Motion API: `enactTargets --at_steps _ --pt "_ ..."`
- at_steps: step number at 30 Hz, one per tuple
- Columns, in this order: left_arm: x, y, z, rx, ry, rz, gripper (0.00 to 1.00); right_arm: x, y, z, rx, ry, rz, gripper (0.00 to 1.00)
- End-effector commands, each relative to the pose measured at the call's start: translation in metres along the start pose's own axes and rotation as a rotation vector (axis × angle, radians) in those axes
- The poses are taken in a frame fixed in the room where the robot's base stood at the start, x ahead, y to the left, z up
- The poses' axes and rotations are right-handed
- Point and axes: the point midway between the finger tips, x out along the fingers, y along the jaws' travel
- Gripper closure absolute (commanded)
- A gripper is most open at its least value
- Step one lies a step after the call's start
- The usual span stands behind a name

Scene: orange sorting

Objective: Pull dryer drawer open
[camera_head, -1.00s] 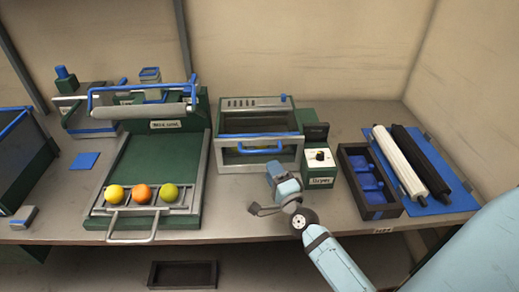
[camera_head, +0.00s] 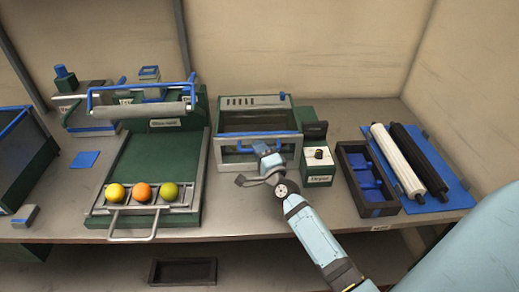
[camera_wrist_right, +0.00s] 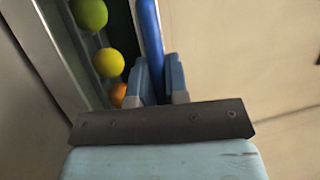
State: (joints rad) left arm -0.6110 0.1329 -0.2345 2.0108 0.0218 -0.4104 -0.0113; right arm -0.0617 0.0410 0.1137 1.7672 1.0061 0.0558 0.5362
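The dryer (camera_head: 226,162) is a grey and green box with a windowed front, at the back centre of the bench. Its drawer looks closed. The blue drawer handle (camera_head: 242,149) runs across the front and also shows as a blue bar in the right wrist view (camera_wrist_right: 149,35). My right gripper (camera_head: 264,150) is at the right part of this handle. In the wrist view its two blue fingers (camera_wrist_right: 158,80) sit close on both sides of the bar, with little or no gap. Green, yellow and orange fruits show left of the bar there. My left gripper is out of view.
A green control box labelled Dryer (camera_head: 317,165) stands just right of the dryer. A black tray (camera_head: 390,208) and two rollers lie further right. A green station (camera_head: 150,160) with three fruits on its front rack stands to the left. Bench in front of the dryer is clear.

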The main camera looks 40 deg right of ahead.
Motion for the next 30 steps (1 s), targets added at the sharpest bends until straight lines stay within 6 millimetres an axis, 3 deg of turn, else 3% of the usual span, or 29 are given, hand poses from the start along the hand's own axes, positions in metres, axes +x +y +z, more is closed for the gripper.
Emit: enactTargets --at_steps 8,14,30 --pt "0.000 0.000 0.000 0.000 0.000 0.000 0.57 -0.001 0.000 0.001 0.000 0.000 0.001 1.00" --pt "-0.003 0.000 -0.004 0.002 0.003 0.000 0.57 -0.017 -0.004 0.007 0.001 0.000 0.002 1.00" --pt "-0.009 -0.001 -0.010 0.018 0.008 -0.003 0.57 -0.126 -0.025 0.051 0.001 0.000 0.003 1.00"
